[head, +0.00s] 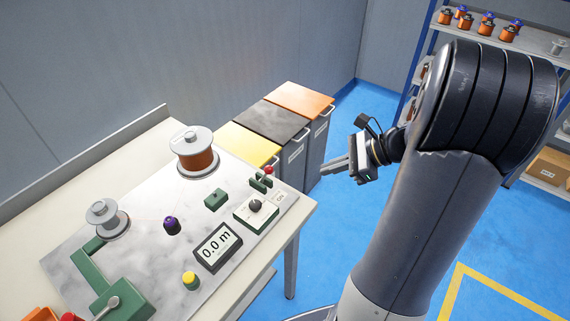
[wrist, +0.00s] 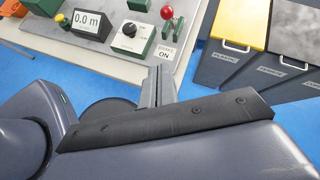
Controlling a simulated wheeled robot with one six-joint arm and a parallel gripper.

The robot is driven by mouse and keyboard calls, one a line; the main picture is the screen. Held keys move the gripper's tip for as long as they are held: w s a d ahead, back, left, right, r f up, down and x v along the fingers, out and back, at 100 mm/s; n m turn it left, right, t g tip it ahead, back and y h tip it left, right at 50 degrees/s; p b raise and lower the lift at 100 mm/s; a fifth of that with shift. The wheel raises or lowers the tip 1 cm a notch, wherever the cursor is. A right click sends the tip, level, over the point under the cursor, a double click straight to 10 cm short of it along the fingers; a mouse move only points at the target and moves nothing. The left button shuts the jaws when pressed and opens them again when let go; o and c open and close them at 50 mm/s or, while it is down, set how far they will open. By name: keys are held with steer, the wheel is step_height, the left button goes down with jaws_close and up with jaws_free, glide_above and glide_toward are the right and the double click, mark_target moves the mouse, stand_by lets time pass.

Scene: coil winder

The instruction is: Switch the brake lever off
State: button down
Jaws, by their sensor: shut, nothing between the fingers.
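The brake lever (head: 267,171) has a red ball knob and stands on a green mount at the right end of the coil winder's plate. In the wrist view the red knob (wrist: 166,12) is at the top, the lever leaning beside its green bracket. A label (wrist: 164,53) below it reads "ON", with small text above. My gripper (head: 323,168) is shut and empty, in the air to the right of the table, apart from the lever. In the wrist view its fingers (wrist: 160,72) point toward the panel, below the label.
A dial box (head: 257,211) and a display (head: 217,246) reading 0.0 m sit near the lever. A copper spool (head: 195,152) stands behind. Bins with yellow (head: 246,145), grey and orange lids stand beyond the table. A shelf with spools is at right. Blue floor is clear.

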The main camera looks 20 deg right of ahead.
steer(key=shift+w+d+f+m, duration=0.25)
steer(key=shift+w+d+m, duration=0.25)
steer(key=shift+w+d, duration=0.3)
steer(key=shift+s, duration=0.1)
glide_toward(265, 175)
steer(key=shift+f+p+x, duration=0.25)
steer(key=shift+p+x, duration=0.05)
steer(key=shift+x, duration=1.45)
steer(key=shift+s+d+r, duration=0.1)
steer(key=shift+d, duration=0.1)
